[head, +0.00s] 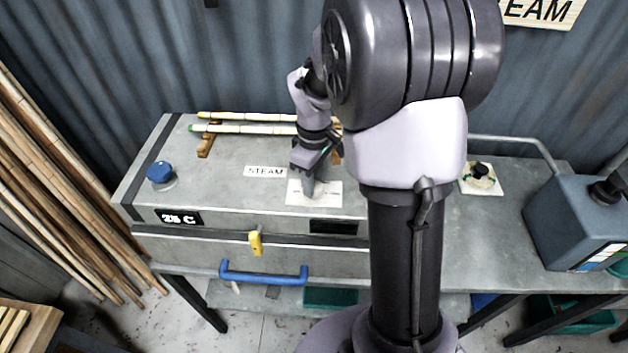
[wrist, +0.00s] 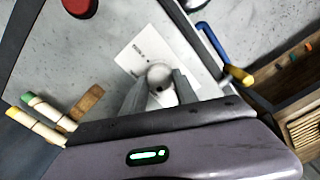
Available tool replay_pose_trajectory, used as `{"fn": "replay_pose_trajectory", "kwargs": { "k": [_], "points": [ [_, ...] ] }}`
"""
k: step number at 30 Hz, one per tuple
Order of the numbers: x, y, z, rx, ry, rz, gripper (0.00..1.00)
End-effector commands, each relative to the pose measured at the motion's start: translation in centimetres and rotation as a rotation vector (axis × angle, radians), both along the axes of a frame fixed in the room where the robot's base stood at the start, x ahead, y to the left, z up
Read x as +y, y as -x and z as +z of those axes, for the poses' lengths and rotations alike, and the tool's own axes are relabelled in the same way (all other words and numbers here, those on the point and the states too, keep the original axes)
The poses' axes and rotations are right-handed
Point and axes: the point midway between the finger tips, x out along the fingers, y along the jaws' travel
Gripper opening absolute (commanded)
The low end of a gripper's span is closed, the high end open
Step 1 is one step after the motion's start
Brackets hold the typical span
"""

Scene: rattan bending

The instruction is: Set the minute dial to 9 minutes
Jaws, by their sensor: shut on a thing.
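The minute dial's white plate (head: 327,195) lies on top of the grey steam box, partly hidden by my arm. My gripper (head: 308,190) reaches down onto it from above. In the wrist view the plate (wrist: 132,52) carries small print that I cannot read. A round, pale grey knob (wrist: 160,75) with a dark spot stands on the plate. My gripper's fingers (wrist: 159,88) are on either side of the knob, shut on it. The dial's setting cannot be read. A dark display (head: 333,227) on the box front shows no legible figures.
The steam box has a blue knob (head: 160,172), a temperature display (head: 178,217), a yellow latch (head: 256,243) and a blue handle (head: 263,275). Two pale canes (head: 240,128) rest on wooden supports behind my gripper. A grey-blue tank (head: 570,222) stands at the right.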

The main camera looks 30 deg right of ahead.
Motion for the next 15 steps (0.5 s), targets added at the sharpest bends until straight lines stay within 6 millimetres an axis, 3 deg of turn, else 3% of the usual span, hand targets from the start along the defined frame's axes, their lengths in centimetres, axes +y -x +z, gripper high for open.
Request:
{"fn": "replay_pose_trajectory", "kwargs": {
  "k": [15],
  "points": [
    [-0.09,-0.08,-0.03,-0.002,0.000,-0.485,0.00]
  ]
}}
